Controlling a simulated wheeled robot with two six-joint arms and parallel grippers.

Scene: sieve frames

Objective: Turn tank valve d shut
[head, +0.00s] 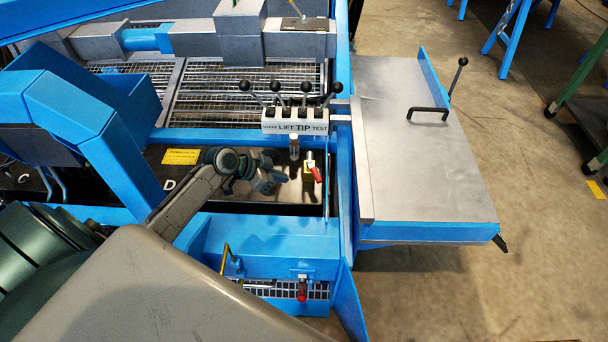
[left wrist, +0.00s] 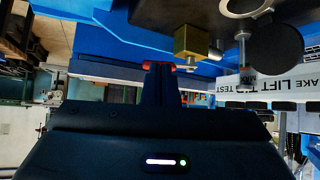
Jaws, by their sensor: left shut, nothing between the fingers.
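The valve with a red handle (head: 315,174) stands at the right end of the dark tank top, right of the letter D (head: 169,184). I cannot read a label on the valve itself. My left gripper (head: 275,180) is shut and empty, just left of the valve. In the left wrist view the closed fingertips (left wrist: 164,66) overlap the red handle (left wrist: 188,68), beside the brass valve body (left wrist: 191,44). The fingers hide part of the handle, and I cannot tell whether they touch it. My right gripper is not in view.
A white lever block (head: 295,122) with several black-knobbed levers stands behind the valve. A small clear-topped fitting (head: 294,147) stands close by. A blue frame wall (head: 345,190) and a grey side table (head: 425,150) are to the right. Another red-handled fitting (head: 302,289) is in front.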

